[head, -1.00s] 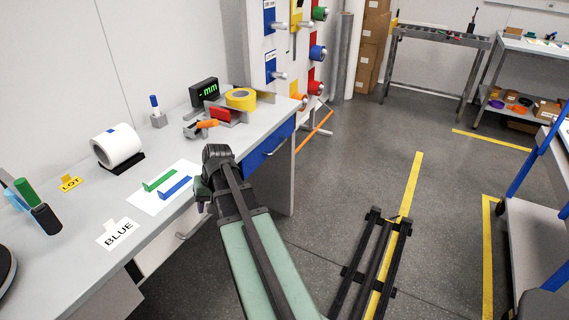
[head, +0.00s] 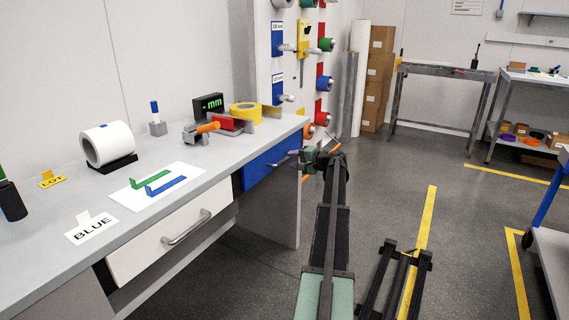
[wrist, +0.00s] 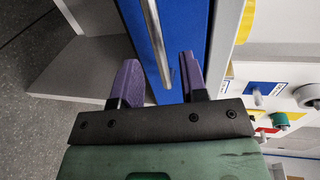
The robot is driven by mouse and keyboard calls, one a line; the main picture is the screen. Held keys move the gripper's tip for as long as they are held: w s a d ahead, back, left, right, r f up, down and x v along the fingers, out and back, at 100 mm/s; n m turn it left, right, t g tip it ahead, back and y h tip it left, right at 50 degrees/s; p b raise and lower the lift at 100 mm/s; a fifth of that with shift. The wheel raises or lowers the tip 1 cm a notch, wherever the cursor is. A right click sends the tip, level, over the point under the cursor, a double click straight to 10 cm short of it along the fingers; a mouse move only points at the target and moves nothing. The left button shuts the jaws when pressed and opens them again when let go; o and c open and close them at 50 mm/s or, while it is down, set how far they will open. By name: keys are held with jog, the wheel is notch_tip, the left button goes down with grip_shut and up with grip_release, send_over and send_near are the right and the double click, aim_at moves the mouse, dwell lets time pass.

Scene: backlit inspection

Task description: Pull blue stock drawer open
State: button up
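The blue drawer (head: 258,172) is under the far part of the bench, its front looking flush with the bench. Its silver bar handle (wrist: 157,42) runs across the blue drawer front (wrist: 202,25) in the wrist view. My gripper (head: 318,156) is beside the handle end of the blue drawer in the head view. In the wrist view my gripper (wrist: 158,60) is open, with purple fingers on either side of the bar. I cannot tell whether the fingers touch the handle. The far end of the handle is partly hidden in the head view.
A white drawer (head: 165,228) with a handle is nearer on the bench. A "BLUE" card (head: 92,228), a tape roll (head: 108,145) and a yellow tape roll (head: 246,112) are on the benchtop. A black floor frame (head: 392,285) stands right of my arm.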

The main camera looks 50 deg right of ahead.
aim_at(286, 159)
jog(key=x, duration=0.4)
jog(key=shift+w, duration=0.25)
grip_shut()
